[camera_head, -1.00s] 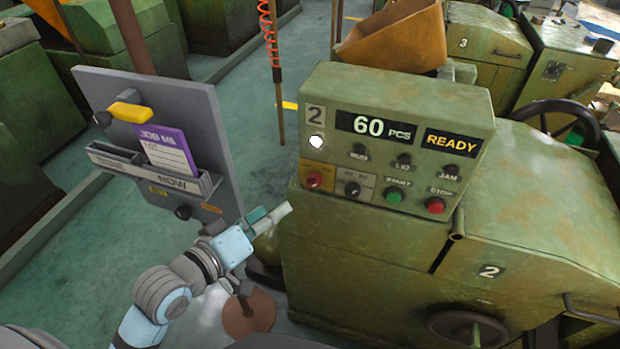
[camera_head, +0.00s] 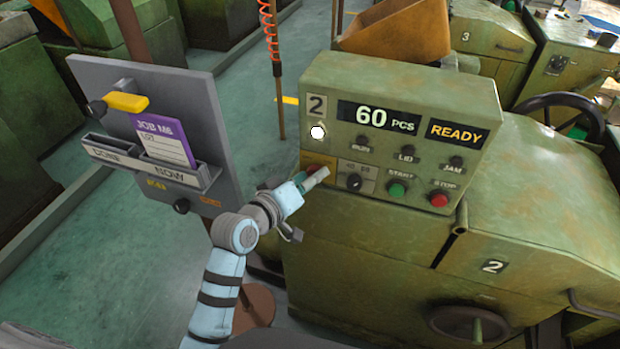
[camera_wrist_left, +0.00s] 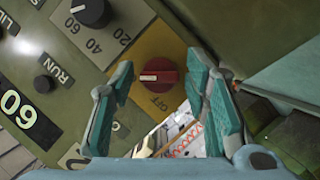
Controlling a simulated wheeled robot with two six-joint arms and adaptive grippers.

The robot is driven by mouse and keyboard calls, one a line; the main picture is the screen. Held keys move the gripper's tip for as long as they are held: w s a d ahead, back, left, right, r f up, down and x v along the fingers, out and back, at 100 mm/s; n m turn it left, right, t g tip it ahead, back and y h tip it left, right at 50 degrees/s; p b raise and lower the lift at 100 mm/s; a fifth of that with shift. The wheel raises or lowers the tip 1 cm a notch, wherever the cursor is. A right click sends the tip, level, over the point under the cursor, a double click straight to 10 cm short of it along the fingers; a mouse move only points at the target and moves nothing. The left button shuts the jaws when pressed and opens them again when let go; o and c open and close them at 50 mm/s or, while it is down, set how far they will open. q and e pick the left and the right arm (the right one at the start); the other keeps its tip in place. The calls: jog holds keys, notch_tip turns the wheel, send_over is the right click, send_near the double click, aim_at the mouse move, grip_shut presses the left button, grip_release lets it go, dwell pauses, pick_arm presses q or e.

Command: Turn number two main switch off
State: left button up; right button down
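The number two machine's green control box (camera_head: 480,95) shows "60 PCS" and "READY". Its red main switch (camera_wrist_left: 158,77) sits on a yellow plate (camera_wrist_left: 165,50) in the left wrist view. The knob has a pale mark on its left side there, and the word OFF is printed beside it. My left gripper (camera_head: 318,178) is at the yellow plate in the head view and covers most of the switch. In the wrist view its fingers (camera_wrist_left: 160,68) are open on either side of the red knob, with no clear grip on it. My right gripper is not in view.
A dark selector knob (camera_head: 354,182), a green START button (camera_head: 397,189) and a red STOP button (camera_head: 439,200) are close to the right. A grey board with a purple job card (camera_head: 163,140) stands to the left. Machine three (camera_head: 490,40) is behind.

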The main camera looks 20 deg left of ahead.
pick_arm(q)
jog(key=c, duration=0.8)
jog(key=shift+n, duration=0.3)
jog(key=shift+f+n+t+h+b, duration=0.1)
jog(key=shift+n+t+h+b, duration=0.25)
jog(key=shift+n+t+b, duration=1.65)
jog(key=shift+f+n+g+h+b, duration=0.15)
jog(key=shift+n+h+b, duration=0.5)
jog(key=shift+n, duration=2.8)
jog(key=shift+f+n+t+h+b, duration=0.1)
jog(key=shift+n+t+b, duration=1.25)
jog(key=shift+n, duration=1.4)
jog(key=shift+b, duration=0.3)
jog(key=o, duration=1.2)
